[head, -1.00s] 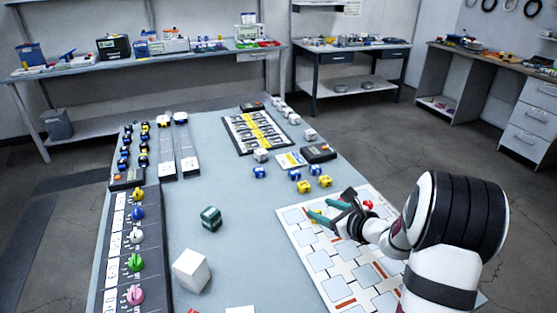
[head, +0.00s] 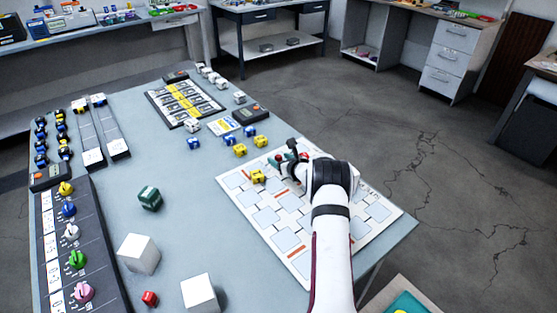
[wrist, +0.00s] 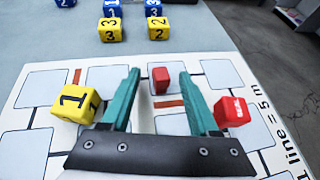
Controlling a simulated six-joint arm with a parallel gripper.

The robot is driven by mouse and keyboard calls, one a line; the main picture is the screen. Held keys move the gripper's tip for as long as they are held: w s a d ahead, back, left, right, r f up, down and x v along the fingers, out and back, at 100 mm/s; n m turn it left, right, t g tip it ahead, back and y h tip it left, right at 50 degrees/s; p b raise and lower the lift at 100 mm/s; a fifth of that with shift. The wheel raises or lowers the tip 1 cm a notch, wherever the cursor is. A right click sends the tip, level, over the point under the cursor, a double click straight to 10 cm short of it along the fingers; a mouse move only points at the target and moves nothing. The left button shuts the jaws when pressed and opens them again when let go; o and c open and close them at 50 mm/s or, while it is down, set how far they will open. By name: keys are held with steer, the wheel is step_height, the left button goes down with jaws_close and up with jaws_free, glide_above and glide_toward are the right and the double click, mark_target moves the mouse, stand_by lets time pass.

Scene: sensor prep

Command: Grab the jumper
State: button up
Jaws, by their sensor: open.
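Nothing in view is clearly marked as the jumper. A small plain red block (wrist: 161,80) lies on the white board (wrist: 110,57) and may be it. In the wrist view my gripper (wrist: 159,75) is open, its two green fingers spread. The red block appears between the fingertips, with gaps on both sides and nothing gripped. A yellow cube marked 1 (wrist: 77,103) is outside the left finger. A red marked cube (wrist: 232,111) is just outside the right finger. In the head view my gripper (head: 283,157) is low over the board's far part; my arm hides some of it.
Blue and yellow cubes (head: 240,150) stand beyond the board. A green cube (head: 150,198), white cubes (head: 138,253) and a small red cube (head: 149,299) are on the table to the left. A knob panel (head: 100,255) runs along the left edge. The table's middle is clear.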

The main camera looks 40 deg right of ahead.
steer(key=shift+w, duration=0.1)
jaws_close()
stand_by(0.4)
